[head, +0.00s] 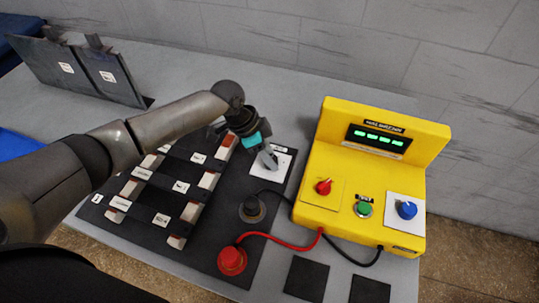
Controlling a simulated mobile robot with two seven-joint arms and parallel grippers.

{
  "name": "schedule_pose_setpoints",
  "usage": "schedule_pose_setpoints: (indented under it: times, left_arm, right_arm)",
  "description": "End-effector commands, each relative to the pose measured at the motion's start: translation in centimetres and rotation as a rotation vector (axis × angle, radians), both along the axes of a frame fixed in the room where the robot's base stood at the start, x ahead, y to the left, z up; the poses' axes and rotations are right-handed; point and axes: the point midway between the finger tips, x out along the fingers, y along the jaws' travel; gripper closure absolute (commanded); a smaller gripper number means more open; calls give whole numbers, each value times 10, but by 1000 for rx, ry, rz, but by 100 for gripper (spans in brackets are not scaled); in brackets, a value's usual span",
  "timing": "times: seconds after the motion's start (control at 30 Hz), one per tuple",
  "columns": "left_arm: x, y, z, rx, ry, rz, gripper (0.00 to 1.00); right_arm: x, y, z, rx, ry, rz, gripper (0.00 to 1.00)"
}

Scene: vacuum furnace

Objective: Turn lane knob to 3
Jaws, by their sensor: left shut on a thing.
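The grey knob (268,161) sits on a white plate (285,168) at the right of the dark board; I take it for the lane knob. A small label is at the plate's upper edge, too small to read. My left gripper (262,151) reaches in from the upper left, with a teal part showing near its tip. It is shut on the grey knob, and the gripper covers part of the knob and plate. The number the knob points at cannot be read. My right gripper is not in view.
A yellow control box (328,150) with a green-lit display, a red knob (323,187), a green button (363,208) and a blue knob (406,210) stands to the right. Red and black cables run to plugs on the dark board. Labelled lanes (165,185) lie under my left arm.

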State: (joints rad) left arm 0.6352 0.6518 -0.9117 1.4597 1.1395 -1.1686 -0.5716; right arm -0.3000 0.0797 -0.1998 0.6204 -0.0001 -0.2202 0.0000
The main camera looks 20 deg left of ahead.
Motion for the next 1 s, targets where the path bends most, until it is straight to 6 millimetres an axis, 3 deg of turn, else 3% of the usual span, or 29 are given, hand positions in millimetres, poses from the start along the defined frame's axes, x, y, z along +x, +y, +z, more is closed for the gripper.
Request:
schedule_pose_setpoints:
  times: [0.4,0.97,1.0]
  left_arm:
    - [0,-1,-1,-1,2,-217,100]
    - [0,-1,0,0,1,-254,100]
    - [0,-1,0,0,1,-254,53]
  right_arm:
    - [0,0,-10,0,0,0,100]
    - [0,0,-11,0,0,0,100]
    - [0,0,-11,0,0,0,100]
